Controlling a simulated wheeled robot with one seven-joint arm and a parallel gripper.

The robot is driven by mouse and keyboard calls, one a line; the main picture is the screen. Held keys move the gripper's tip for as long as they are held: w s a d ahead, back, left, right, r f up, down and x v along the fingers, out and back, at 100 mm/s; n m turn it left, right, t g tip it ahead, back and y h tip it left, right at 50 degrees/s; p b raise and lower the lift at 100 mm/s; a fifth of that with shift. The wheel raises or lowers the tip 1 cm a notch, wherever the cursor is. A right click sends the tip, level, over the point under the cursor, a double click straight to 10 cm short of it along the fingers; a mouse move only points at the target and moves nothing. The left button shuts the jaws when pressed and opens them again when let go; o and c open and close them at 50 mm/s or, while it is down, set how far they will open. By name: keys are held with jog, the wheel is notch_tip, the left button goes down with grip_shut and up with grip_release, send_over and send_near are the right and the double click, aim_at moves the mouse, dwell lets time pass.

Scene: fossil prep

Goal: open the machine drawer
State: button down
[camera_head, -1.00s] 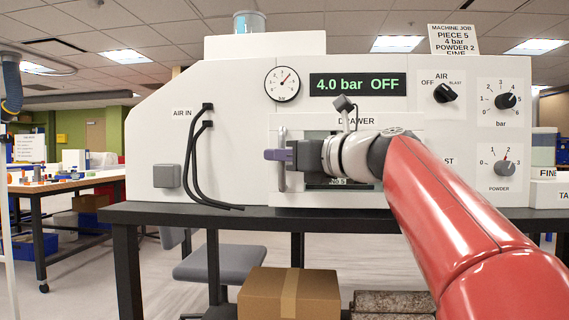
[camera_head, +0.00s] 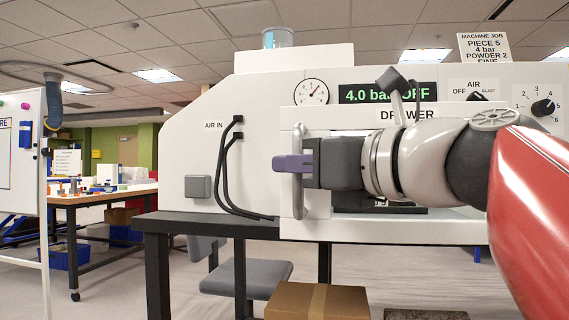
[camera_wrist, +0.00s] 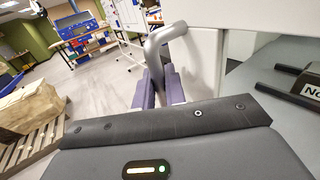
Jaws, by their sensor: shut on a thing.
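The machine drawer has a white front panel (camera_head: 345,228) with a window and a grey vertical bar handle (camera_head: 299,200) near its left edge. The panel stands out from the machine face and overlaps the table's front edge, so the drawer is partly out. My gripper (camera_head: 293,163) is shut on the handle, its purple fingers around the bar. In the wrist view the handle (camera_wrist: 160,45) runs down between the fingers of my gripper (camera_wrist: 158,88). A black item with a partly visible label (camera_wrist: 300,85) shows through the window. My arm hides much of the panel.
The white machine (camera_head: 260,95) stands on a dark table (camera_head: 190,222). Its display reads 4.0 bar OFF. A cardboard box (camera_head: 300,300) and a grey stool (camera_head: 245,278) are low in front and beneath. A workbench (camera_head: 100,198) stands at left. Open floor lies between.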

jog(key=c, duration=1.8)
grip_release()
jog(key=shift+d, duration=0.1)
jog(key=v, duration=0.7)
jog(key=shift+s+d, duration=0.15)
jog(key=shift+s, duration=0.15)
